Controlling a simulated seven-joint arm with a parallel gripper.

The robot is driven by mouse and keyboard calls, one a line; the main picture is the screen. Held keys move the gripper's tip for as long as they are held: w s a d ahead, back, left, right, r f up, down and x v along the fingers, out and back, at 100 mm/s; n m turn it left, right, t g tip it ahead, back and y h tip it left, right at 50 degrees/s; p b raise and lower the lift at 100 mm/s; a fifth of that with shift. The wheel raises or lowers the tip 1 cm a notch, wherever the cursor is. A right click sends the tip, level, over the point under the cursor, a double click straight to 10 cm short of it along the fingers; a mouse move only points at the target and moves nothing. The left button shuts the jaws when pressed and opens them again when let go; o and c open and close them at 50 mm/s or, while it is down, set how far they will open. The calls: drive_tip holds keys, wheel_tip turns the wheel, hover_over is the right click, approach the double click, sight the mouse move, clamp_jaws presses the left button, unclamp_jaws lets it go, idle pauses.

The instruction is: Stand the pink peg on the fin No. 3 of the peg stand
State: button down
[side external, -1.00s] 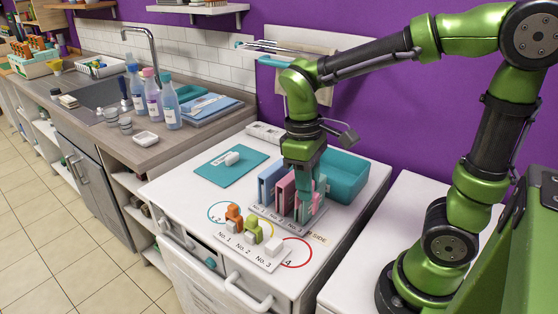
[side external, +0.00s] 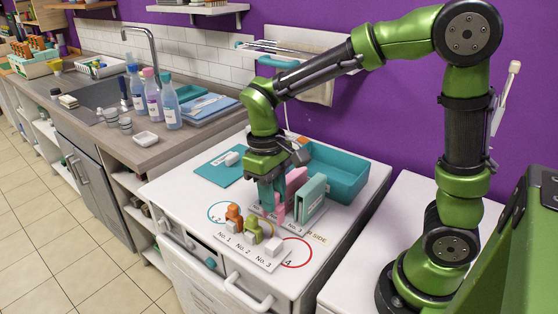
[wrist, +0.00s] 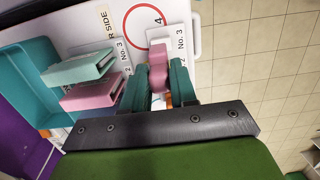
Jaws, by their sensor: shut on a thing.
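The pink peg (wrist: 158,66) is clamped between the teal fingertips of my gripper (wrist: 159,85) in the wrist view. In the side view my gripper (side external: 273,205) holds it above the worktop, behind the peg stand (side external: 248,250). An orange peg (side external: 234,216) stands at No. 1 and a green peg (side external: 252,231) at No. 2. The white fin No. 3 (side external: 274,245) is bare, at the right end of the stand. The peg appears apart from this fin. The peg's lower end is hard to make out.
Behind the stand is a rack with a pink block (side external: 297,181) and a pale teal block (side external: 311,198), close to my gripper. A teal tray (side external: 345,180) lies at the back right. A teal mat (side external: 215,172) lies at the left.

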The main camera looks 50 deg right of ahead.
drive_tip(key=shift+f, duration=2.7)
drive_tip(key=shift+f, duration=2.3)
drive_tip(key=c, duration=0.8)
unclamp_jaws()
drive_tip(key=shift+r, duration=0.1)
drive_tip(key=r, duration=0.5)
drive_tip(key=w+r, duration=0.1)
drive_tip(key=r, duration=0.5)
drive_tip(key=w+r, duration=0.1)
drive_tip(key=r, duration=0.4)
drive_tip(key=shift+r, duration=0.35)
